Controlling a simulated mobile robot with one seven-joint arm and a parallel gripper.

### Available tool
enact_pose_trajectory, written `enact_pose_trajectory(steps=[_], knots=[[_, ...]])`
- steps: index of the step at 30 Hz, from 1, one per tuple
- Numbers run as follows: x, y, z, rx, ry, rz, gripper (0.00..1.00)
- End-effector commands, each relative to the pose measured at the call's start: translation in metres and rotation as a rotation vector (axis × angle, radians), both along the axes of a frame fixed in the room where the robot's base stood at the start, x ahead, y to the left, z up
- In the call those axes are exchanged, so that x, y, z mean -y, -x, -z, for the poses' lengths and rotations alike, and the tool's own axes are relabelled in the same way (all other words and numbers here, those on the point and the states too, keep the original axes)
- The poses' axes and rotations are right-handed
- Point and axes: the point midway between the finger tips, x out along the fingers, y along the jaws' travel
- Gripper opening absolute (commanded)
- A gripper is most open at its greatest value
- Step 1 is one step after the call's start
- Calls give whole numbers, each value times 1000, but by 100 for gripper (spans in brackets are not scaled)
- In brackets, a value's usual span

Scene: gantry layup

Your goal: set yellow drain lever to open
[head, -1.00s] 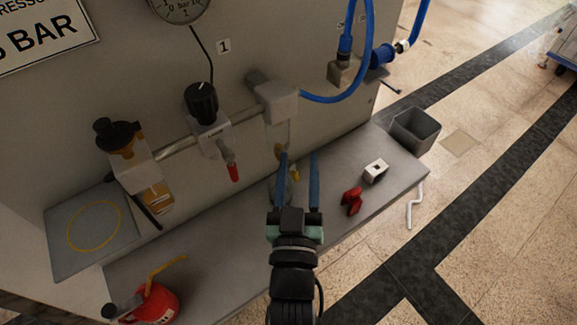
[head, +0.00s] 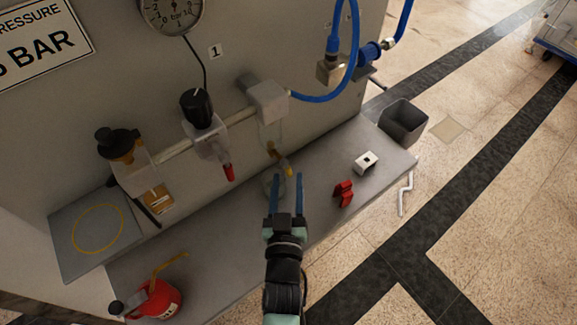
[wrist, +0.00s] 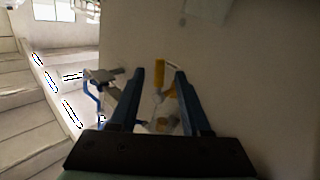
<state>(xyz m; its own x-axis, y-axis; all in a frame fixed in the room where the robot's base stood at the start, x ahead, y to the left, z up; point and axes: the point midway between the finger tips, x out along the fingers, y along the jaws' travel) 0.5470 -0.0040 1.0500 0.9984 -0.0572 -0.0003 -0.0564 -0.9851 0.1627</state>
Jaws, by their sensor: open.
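The yellow drain lever (head: 287,169) shows as a small yellow piece under the clear bowl (head: 270,133) of the rightmost unit on the panel. An orange-brown part (head: 274,152) sits just above it. My gripper (head: 288,176) is open and empty, with its two blue fingers pointing at the lever's area from the front. I see no contact. The lever's exact angle is hard to tell.
A red-tipped part (head: 229,172) hangs left of the lever. On the grey ledge (head: 325,165) lie a red clip (head: 343,194), a white block (head: 366,162) and a red oil can (head: 160,299). A dark bin (head: 403,121) stands right. A blue hose (head: 318,99) loops above.

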Motion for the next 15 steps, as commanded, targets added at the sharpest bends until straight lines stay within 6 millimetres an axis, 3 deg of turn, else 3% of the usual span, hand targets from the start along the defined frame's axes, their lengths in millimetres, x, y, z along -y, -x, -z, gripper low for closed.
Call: enact_pose_trajectory(steps=[6,15], knots=[[2,-26,-2,1,0,0,47],[3,-35,0,0,1,1,47]])
